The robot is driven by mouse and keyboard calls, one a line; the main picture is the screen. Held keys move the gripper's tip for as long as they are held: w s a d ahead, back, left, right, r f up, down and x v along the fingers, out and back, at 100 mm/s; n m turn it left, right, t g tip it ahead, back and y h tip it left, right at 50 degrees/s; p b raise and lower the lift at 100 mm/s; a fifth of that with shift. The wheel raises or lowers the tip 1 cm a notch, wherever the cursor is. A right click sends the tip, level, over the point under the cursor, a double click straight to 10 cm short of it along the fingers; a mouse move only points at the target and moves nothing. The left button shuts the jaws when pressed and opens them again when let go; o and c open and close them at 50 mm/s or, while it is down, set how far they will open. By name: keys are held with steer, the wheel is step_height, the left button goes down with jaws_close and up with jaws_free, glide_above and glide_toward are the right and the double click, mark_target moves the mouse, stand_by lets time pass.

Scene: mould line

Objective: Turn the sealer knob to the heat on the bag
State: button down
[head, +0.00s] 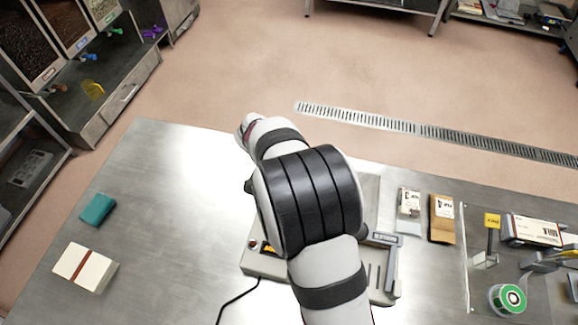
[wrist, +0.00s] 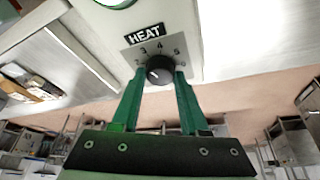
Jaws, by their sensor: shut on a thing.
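The sealer (head: 262,262) is a beige machine on the steel table, largely hidden under my arm in the head view. In the wrist view its panel (wrist: 185,20) carries a HEAT label (wrist: 144,33) and a grey dial plate with numbers; 3, 4 and 5 are readable. The round black sealer knob (wrist: 159,68) has a pale mark on its left side; I cannot tell its exact setting. My gripper (wrist: 160,78) has its green fingers shut on the knob, one on each side. A white bag (head: 409,212) and a brown bag (head: 442,220) lie right of the sealer; their print is unreadable.
A teal block (head: 97,209) and a cream-and-red packet (head: 85,267) lie on the table's left. A green-ringed tape roll (head: 508,299) and a boxed item (head: 533,230) are at the right. A black cable runs from the sealer. The table's back left is clear.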

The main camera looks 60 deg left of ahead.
steer(key=shift+s+f, duration=0.1)
steer(key=shift+c, duration=2.1)
jaws_free()
steer(key=v, duration=1.6)
